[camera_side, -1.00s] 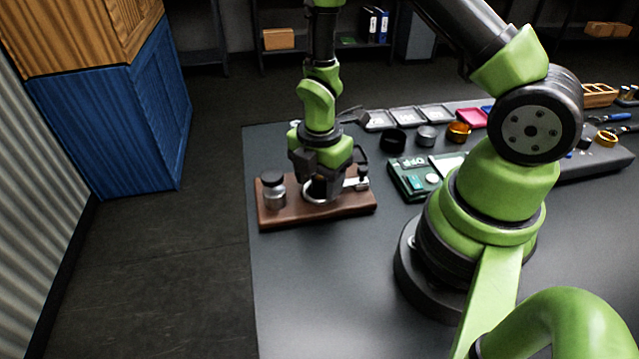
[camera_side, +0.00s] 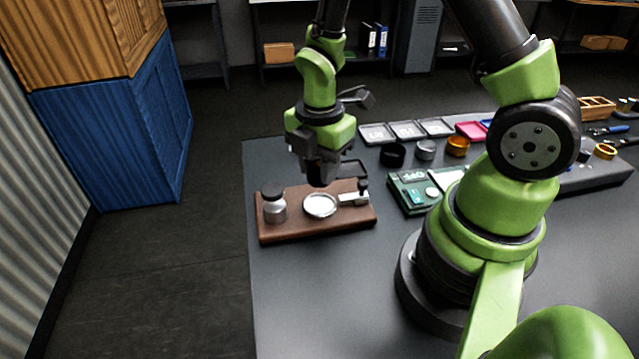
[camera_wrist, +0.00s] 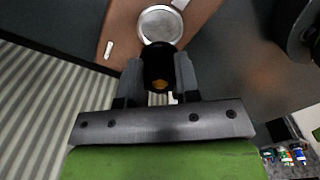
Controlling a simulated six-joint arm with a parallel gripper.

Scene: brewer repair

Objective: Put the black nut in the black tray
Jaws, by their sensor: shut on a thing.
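My gripper (camera_wrist: 160,72) is shut on the black nut (camera_wrist: 160,60), a dark round piece with an orange-brown spot at its near side. In the side view my gripper (camera_side: 321,172) holds the nut (camera_side: 319,180) above the wooden board, over the round silver disc. The nut appears clear of the disc.
The wooden board (camera_side: 290,232) carries a silver disc (camera_side: 320,205), a black-capped jar (camera_side: 273,205) and a metal bracket (camera_side: 355,198). A black ring (camera_side: 392,155), a grey ring (camera_side: 426,150), an orange ring (camera_side: 458,146) and a green device (camera_side: 410,195) are to the right.

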